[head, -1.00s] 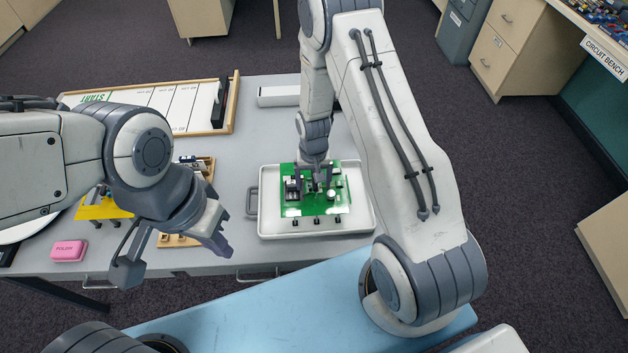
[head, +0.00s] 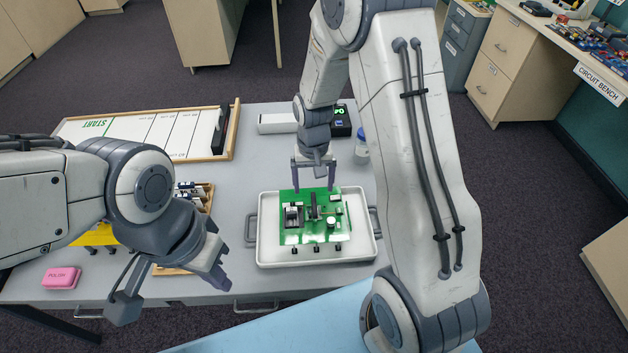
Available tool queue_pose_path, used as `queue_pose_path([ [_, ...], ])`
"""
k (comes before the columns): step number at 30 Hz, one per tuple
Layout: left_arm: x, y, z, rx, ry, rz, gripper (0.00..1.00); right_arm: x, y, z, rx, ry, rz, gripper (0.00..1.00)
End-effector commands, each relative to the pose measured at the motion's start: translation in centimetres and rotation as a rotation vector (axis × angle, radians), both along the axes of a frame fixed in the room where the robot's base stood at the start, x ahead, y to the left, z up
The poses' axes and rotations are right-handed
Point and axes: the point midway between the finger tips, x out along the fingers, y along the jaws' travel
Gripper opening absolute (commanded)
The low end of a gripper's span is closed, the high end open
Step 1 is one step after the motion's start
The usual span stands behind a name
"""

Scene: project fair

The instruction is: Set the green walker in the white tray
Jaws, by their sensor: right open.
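The green walker (head: 330,236), a flat green board with dark and white parts on top and small dark feet at its near edge, sits inside the white tray (head: 265,256). It looks level. My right gripper (head: 313,189) is open and empty at the walker's far edge, its two fingers apart; I cannot tell whether they touch the board. My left gripper (head: 170,288) is open and empty, in front of the table's near left part, well left of the tray.
A pink POLISH block (head: 61,278) lies at the near left. A yellow walker (head: 97,236) is partly hidden behind my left arm. A START track board (head: 150,132) lies at the back left. A white box (head: 277,123), a dark device (head: 341,120) and a blue-capped bottle (head: 362,142) stand behind the tray.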

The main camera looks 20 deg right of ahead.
Motion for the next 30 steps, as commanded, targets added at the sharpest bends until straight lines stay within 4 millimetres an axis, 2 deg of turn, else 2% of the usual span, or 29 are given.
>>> queue_pose_path([
  [5,0.0,0.0,-0.2,0.0,0.0,0.0,0.0,0.0,0.2,1.8,0.0,-0.002,0.007,0.9],
  [8,0.0,0.0,-0.2,0.0,0.0,0.0,0.0,-0.9,2.0,3.6,0.004,-0.008,0.064,0.9],
  [10,0.0,0.0,-0.2,0.0,0.0,0.0,0.0,-2.4,4.4,5.6,0.009,-0.016,0.148,0.9],
  [13,0.0,0.0,-0.2,0.0,0.0,0.0,0.0,-6.3,8.4,9.0,0.021,-0.027,0.317,0.9],
  [15,0.0,0.0,-0.2,0.0,0.0,0.0,0.0,-9.8,10.8,11.1,0.032,-0.032,0.446,0.9],
  [18,0.0,0.0,-0.2,0.0,0.0,0.0,0.0,-14.8,12.9,13.3,0.049,-0.038,0.619,0.9],
  [21,0.0,0.0,-0.2,0.0,0.0,0.0,0.0,-19.0,13.8,14.5,0.066,-0.042,0.76,0.9],
  [25,0.0,0.0,-0.2,0.0,0.0,0.0,0.0,-22.4,13.9,15.2,0.078,-0.041,0.877,0.9],
  [30,0.0,0.0,-0.2,0.0,0.0,0.0,0.0,-23.6,13.7,15.3,0.083,-0.04,0.921,0.9],
])
